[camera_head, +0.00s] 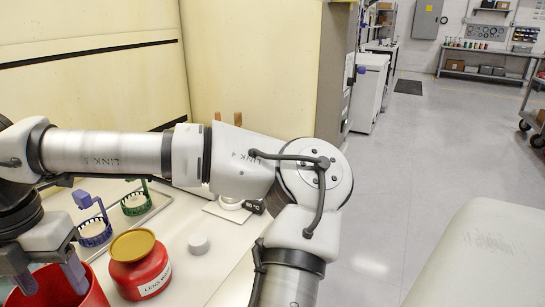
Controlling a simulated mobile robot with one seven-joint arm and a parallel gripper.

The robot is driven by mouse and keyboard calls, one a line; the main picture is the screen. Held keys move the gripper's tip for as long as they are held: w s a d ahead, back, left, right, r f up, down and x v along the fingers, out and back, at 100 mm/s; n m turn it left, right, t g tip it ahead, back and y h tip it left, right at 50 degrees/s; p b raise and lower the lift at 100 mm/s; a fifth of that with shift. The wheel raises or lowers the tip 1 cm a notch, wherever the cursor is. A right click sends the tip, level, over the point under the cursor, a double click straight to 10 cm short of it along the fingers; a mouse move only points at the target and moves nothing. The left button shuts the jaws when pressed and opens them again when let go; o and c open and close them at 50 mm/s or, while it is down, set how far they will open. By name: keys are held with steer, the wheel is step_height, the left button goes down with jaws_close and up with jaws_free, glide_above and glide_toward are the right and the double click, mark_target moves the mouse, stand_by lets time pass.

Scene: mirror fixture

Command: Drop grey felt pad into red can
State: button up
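My gripper (50,277) is at the lower left, with its two fingers apart and pointing down over the open red can (95,296). No object shows between the fingers. The can is cut off by the bottom edge of the picture, and its bottom inside is hidden. A small, pale grey, round pad-like piece (198,243) lies on the white worktop, to the right of the can and apart from it. I cannot tell for sure that it is the felt pad.
A red jar with a gold lid (138,264) stands between the can and the pale piece. Blue (94,230) and green (135,203) ring holders stand on a tray behind. A white device with a small display (253,206) is partly hidden by my arm. The worktop (200,275) near the front is clear.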

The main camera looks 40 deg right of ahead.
stand_by(0.3)
step_height(320, 180, up, 14)
stand_by(0.4)
steer(key=shift+f, duration=0.1)
